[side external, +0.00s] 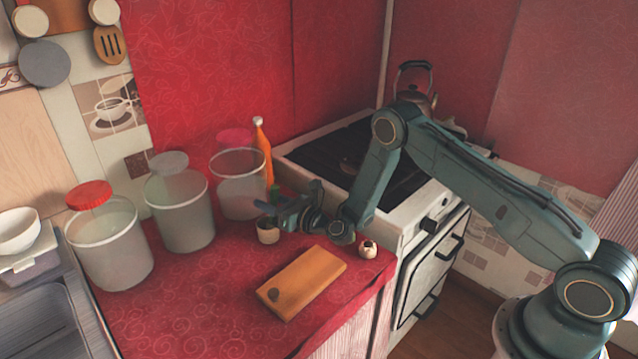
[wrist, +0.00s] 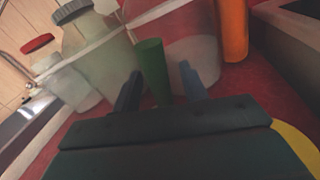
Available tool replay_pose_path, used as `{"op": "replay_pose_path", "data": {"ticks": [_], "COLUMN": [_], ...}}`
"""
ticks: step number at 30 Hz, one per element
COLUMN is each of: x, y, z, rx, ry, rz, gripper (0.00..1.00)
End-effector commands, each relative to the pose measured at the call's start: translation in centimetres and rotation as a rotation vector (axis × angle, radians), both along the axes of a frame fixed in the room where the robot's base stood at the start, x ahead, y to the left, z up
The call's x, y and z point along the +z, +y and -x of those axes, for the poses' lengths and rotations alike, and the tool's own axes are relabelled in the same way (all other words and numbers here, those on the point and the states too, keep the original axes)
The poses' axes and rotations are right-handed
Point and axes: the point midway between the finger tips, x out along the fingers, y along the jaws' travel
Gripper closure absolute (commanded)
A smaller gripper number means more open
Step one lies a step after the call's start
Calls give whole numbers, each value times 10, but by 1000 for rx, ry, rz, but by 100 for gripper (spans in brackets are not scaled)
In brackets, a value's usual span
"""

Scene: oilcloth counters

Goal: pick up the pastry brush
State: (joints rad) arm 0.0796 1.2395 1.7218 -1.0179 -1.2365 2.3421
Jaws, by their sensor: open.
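A green upright handle (side external: 275,189), which I take to be the pastry brush, rises just above my gripper (side external: 266,211) in the side view. A small beige cup (side external: 268,233) stands right below it. The brush seems to stand in this cup, but the join is hidden behind my gripper. In the wrist view the green handle (wrist: 153,70) stands between the two fingers of my gripper (wrist: 160,74). The fingers are apart, with a gap visible on both sides of the handle. The lower end and bristles of the brush are hidden.
Clear canisters with red (side external: 89,195) and grey (side external: 169,162) lids and another canister (side external: 240,185) stand behind and left. An orange bottle (side external: 263,155) is close behind. A wooden board (side external: 305,278) lies in front, a small pot (side external: 368,249) right of it. The stove (side external: 405,215) adjoins.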

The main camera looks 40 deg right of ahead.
Motion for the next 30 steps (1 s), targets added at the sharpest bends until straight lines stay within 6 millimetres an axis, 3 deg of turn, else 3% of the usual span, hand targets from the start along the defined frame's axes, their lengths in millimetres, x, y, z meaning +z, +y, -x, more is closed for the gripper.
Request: {"op": "replay_pose_path", "data": {"ticks": [10, 30], "x": [1, 1], "y": [1, 1], "z": [-11, -12], "rx": [-2, -3], "ry": [-1, 0], "rz": [1, -1], "gripper": [57, 59]}}
